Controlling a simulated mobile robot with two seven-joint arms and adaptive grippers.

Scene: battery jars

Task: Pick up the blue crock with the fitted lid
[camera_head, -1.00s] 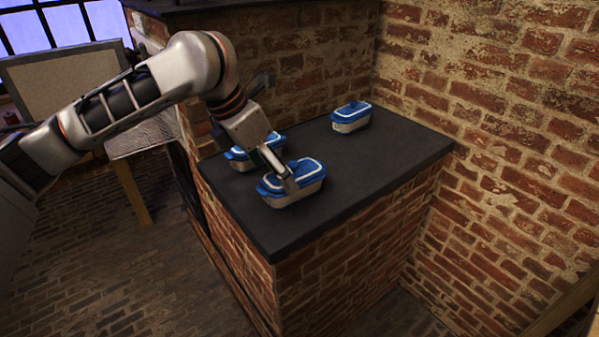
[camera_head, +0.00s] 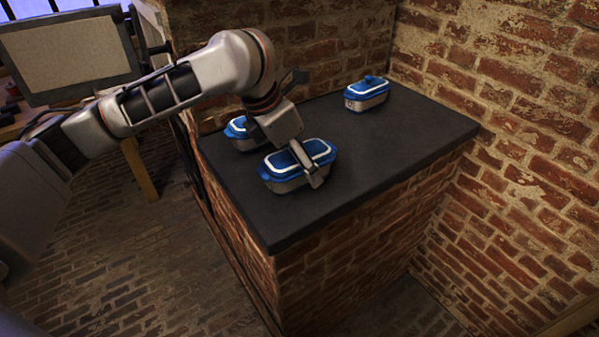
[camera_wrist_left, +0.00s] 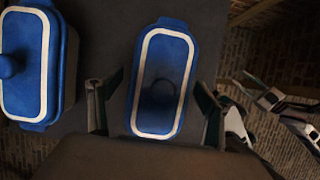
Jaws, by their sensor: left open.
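Three blue crocks with pale rims stand on the dark counter. The near crock (camera_head: 283,184) lies under my left gripper (camera_head: 300,160). In the left wrist view this crock (camera_wrist_left: 143,125) is between my two open fingers (camera_wrist_left: 158,98), with a gap at each side. Its middle is dark, with a faint round shape; I cannot tell a shaded lid from an open inside. The back-left crock (camera_head: 236,132) is partly hidden by my wrist; the left wrist view shows it (camera_wrist_left: 22,95) with a knobbed lid. The far-right crock (camera_head: 367,96) has a blue knob on top.
The counter top (camera_head: 400,150) is clear between the near and far-right crocks. Brick walls (camera_head: 500,90) bound the counter behind and at right. Metal parts (camera_wrist_left: 275,105) at the right of the left wrist view look like my right gripper.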

